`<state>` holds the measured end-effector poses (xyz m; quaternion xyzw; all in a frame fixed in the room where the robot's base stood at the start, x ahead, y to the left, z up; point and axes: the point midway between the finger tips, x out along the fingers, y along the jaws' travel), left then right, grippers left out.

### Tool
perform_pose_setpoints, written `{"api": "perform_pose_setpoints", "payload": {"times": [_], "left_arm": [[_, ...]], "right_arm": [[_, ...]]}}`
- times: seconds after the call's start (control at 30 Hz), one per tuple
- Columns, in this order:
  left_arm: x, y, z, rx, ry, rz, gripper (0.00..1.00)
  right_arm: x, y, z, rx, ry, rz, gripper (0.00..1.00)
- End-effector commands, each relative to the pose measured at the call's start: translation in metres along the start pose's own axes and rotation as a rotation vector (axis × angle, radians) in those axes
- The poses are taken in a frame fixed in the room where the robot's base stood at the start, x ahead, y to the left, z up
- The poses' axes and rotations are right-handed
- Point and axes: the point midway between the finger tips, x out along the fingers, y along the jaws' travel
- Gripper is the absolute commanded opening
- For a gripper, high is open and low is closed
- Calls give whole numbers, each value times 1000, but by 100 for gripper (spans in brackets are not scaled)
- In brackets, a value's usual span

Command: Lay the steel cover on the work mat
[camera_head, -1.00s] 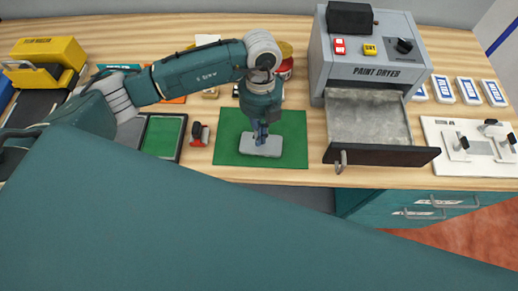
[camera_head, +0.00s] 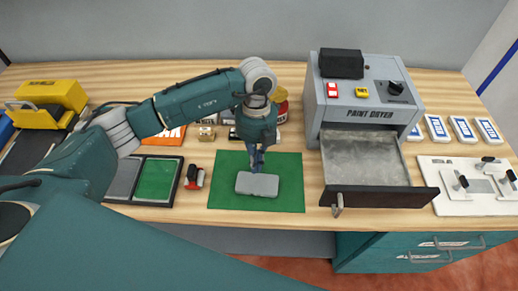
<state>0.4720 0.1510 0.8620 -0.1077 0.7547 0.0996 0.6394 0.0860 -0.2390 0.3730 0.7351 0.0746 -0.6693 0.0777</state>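The steel cover (camera_head: 257,185) is a flat light-grey plate with rounded corners. It lies on the green work mat (camera_head: 227,163), a little in front of the mat's middle. My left gripper (camera_head: 257,165) points down just behind and above the cover's back edge, with its fingertips close to that edge. The fingers are small and dark here, so I cannot tell their gap or whether they touch the cover. My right gripper is not in view.
The paint dryer (camera_head: 315,95) stands right of the mat with its drawer (camera_head: 370,160) pulled out. A fixture board (camera_head: 445,205) lies at the far right. A black tray with a green pad (camera_head: 156,180) and a small red tool (camera_head: 194,178) are left of the mat.

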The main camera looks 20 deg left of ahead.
Motion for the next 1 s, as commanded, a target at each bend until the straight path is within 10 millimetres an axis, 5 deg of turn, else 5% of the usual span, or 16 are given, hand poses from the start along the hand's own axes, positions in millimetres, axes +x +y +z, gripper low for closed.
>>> {"api": "perform_pose_setpoints", "payload": {"times": [0.2, 0.4, 1.0], "left_arm": [[-4, 0, 53, -6, -1, 1, 0], [-11, -1, 79, -2, 1, 0, 0], [-15, 0, 90, 0, 1, 0, 0]], "right_arm": [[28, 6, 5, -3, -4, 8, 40], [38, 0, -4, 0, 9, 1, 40], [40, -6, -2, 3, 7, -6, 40]]}}
